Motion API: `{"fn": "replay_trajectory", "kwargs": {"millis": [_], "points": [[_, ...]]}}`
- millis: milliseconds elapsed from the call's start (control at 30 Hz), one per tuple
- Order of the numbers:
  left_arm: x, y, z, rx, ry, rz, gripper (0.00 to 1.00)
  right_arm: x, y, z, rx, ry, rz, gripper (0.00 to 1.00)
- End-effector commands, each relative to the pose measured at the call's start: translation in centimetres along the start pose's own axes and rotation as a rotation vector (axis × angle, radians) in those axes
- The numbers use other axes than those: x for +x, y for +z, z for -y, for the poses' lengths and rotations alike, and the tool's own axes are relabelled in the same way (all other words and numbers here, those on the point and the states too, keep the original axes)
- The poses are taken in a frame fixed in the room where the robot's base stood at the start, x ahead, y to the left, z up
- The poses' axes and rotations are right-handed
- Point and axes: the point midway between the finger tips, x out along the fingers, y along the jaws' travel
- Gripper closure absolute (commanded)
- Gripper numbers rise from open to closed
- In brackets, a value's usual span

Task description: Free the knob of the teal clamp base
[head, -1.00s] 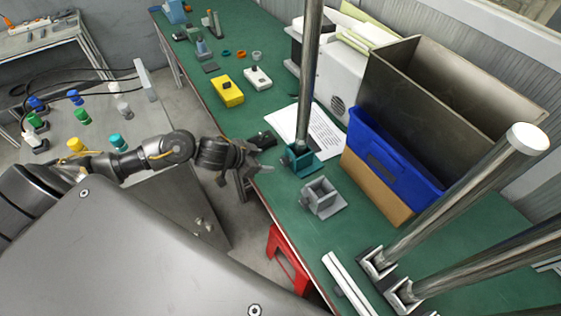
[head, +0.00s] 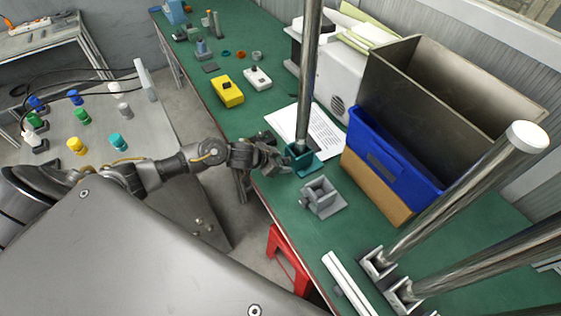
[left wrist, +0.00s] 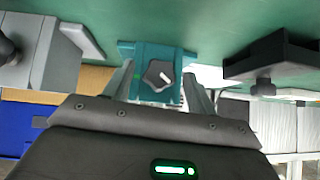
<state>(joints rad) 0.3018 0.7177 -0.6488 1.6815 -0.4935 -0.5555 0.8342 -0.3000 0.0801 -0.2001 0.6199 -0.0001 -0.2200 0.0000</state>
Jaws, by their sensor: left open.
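The teal clamp base (head: 308,166) stands on the green bench near its front edge, with a steel pole (head: 306,80) upright in it. In the left wrist view, the teal clamp base (left wrist: 146,50) shows its dark star-shaped knob (left wrist: 158,75), facing my camera. My left gripper (head: 280,160) is beside the base on its near left side. In the wrist view the left gripper (left wrist: 160,84) is open, one finger on either side of the knob. I cannot tell whether the fingers touch it. My right gripper is not in view.
A grey clamp base (head: 320,198) stands just to the right, and a black one (left wrist: 270,62) is on the other side in the wrist view. A blue bin (head: 385,165) stands behind. A white paper (head: 325,135) lies by the pole. A red stool (head: 287,262) is below the bench edge.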

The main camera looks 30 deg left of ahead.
Motion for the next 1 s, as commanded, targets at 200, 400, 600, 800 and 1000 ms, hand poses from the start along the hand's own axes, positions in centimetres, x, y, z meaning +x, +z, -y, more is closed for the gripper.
{"fn": "replay_trajectory", "kwargs": {"millis": [200, 400, 600, 800, 1000], "points": [[0.3, 0.0, 0.0, -0.001, 0.0, -0.001, 0.43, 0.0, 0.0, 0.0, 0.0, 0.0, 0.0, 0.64], [0.3, 0.0, 0.0, 0.0, -0.001, 0.0, 0.55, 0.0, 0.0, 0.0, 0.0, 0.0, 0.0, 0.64], [0.3, 0.0, 0.0, 0.0, -0.001, 0.0, 0.81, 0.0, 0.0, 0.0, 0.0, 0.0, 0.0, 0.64], [0.2, -0.1, 0.0, -0.005, 0.004, 0.0, 0.88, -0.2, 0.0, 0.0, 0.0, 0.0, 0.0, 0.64], [0.0, -0.2, 0.2, -0.048, 0.045, 0.001, 0.88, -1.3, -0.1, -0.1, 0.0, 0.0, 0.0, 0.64]]}}
